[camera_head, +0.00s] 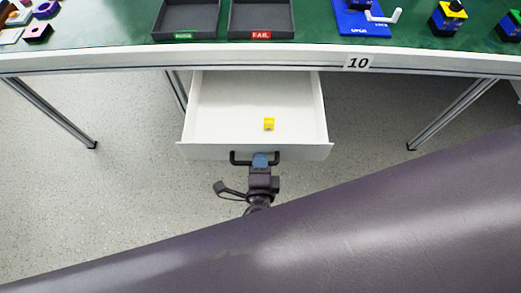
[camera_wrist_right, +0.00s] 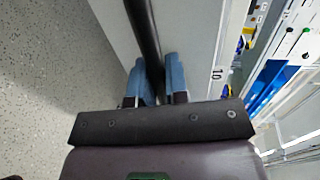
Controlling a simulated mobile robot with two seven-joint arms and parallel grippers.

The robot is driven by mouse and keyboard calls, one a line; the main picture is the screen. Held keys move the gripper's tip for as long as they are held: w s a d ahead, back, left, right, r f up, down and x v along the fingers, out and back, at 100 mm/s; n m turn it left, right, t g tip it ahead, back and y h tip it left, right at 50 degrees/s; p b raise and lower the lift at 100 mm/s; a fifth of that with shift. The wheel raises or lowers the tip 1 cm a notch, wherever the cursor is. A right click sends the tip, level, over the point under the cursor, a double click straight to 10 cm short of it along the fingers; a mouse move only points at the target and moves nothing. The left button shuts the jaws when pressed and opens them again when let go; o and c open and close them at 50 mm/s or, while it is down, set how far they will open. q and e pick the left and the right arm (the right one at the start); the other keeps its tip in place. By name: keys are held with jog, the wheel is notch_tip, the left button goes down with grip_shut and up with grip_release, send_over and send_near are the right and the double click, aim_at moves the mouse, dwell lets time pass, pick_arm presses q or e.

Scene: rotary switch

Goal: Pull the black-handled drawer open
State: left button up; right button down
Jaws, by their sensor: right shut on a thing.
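The white drawer (camera_head: 215,152) under the table is pulled out, and its inside shows. Its black handle (camera_head: 239,158) is on the front panel; in the right wrist view the handle (camera_wrist_right: 141,28) runs as a dark bar between the fingers. My right gripper (camera_head: 261,160) is shut on the handle, with blue fingertips on both sides of the bar in the wrist view (camera_wrist_right: 157,78). My left gripper is not in view.
The green-topped table (camera_head: 120,25) holds two dark grey trays (camera_head: 187,18), one with a red FAIL label, a blue lock board (camera_head: 362,22) and several small parts. Metal table legs (camera_head: 55,112) stand on both sides. My large dark arm link covers the lower right.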

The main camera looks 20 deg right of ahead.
jog(key=shift+f+v, duration=0.15)
jog(key=shift+v, duration=0.5)
jog(key=shift+f+v, duration=0.15)
jog(key=shift+v, duration=0.55)
jog(key=shift+s, duration=0.1)
jog(key=c, duration=1.1)
grip_release()
jog(key=shift+c, duration=0.2)
jog(key=shift+a, duration=0.1)
